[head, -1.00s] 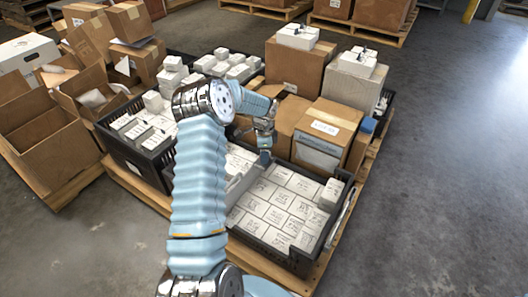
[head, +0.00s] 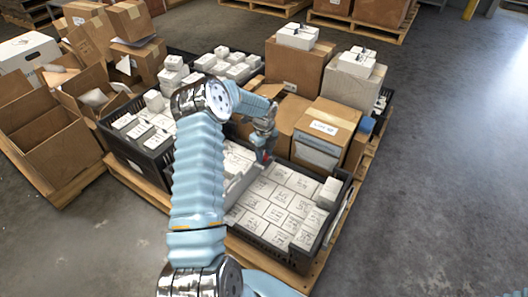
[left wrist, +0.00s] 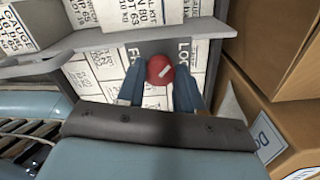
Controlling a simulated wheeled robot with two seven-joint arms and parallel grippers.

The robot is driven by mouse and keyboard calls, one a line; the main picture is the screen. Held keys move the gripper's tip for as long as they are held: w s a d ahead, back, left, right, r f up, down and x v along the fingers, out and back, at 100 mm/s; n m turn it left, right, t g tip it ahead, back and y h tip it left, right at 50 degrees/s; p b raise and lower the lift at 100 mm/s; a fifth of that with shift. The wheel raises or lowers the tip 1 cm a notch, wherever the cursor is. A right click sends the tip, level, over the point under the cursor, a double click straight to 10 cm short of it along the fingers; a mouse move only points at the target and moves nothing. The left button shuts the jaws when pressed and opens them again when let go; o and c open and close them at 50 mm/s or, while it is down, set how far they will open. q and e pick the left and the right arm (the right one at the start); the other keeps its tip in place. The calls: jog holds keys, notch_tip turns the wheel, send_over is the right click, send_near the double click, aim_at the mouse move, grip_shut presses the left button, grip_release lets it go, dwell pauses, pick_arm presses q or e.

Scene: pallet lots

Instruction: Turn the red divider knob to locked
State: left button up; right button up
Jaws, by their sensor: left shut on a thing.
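The red divider knob (left wrist: 160,70) shows in the left wrist view between the two blue fingers of my left gripper (left wrist: 159,88), which is shut on it. A white line on the knob slants up to the right, towards a partly covered label starting "LO". Another partly hidden label, starting "F", is at the left. The knob is by the grey divider (left wrist: 120,39). In the head view my left gripper (head: 263,157) reaches down at the divider in the black crate (head: 277,258), with a bit of red at its tips. My right gripper is out of view.
White labelled boxes (head: 286,200) fill the crate on both sides of the divider. Cardboard boxes (head: 323,130) stand close behind and to the right of my left gripper. Open cartons (head: 45,140) stand at the left. The floor at the right is clear.

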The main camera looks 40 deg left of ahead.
pick_arm(q)
jog(key=shift+m, duration=1.1)
jog(key=o, duration=1)
jog(key=shift+o, duration=0.2)
jog(key=shift+r, duration=0.1)
notch_tip(320, 180, up, 14)
jog(key=p, duration=0.1)
jog(key=shift+f+p, duration=0.2)
jog(key=shift+p, duration=0.15)
